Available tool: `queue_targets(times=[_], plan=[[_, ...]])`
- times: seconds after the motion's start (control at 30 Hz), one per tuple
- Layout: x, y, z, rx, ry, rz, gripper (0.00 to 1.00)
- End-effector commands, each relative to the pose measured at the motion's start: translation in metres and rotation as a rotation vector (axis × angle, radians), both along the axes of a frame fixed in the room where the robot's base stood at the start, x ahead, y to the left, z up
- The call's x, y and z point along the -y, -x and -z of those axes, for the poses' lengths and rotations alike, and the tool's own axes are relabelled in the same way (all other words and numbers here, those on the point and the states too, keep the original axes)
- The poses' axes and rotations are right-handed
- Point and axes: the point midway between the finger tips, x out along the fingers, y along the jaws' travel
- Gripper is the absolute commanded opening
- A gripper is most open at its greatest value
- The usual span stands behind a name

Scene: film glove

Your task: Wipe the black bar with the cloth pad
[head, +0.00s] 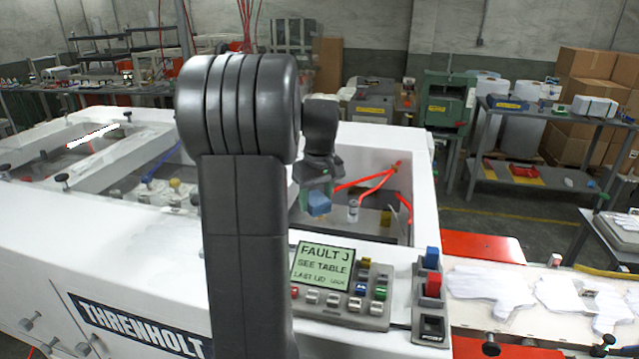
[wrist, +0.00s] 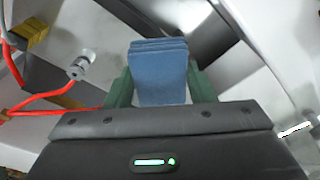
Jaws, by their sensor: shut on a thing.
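My gripper (head: 318,190) is shut on a blue cloth pad (head: 319,205) and holds it over the open bay of the white machine. In the wrist view the pad (wrist: 160,72) sits between the two green fingers, its far end pointing away from my gripper. A dark strip (wrist: 205,25) runs behind the pad at the upper right of the wrist view, and another dark strip (wrist: 62,88) lies to the left. I cannot tell which of these is the black bar. The pad looks apart from both. My arm hides part of the bay in the head view.
Orange tubes (head: 370,178) and a small clear-and-grey fitting (head: 353,210) stand in the bay beside the pad. A control panel showing a fault message (head: 323,264) is in front of the bay. White gloves (head: 490,290) lie on the machine's right side.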

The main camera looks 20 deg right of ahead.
Motion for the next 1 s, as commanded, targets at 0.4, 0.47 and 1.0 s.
queue_targets(times=[0.4,0.47,1.0], plan=[[-0.008,0.003,-0.019,0.000,0.000,0.001,0.31],[-0.008,0.003,-0.019,0.000,0.000,0.001,0.31],[-0.007,0.002,-0.036,0.003,0.001,0.000,0.31]])
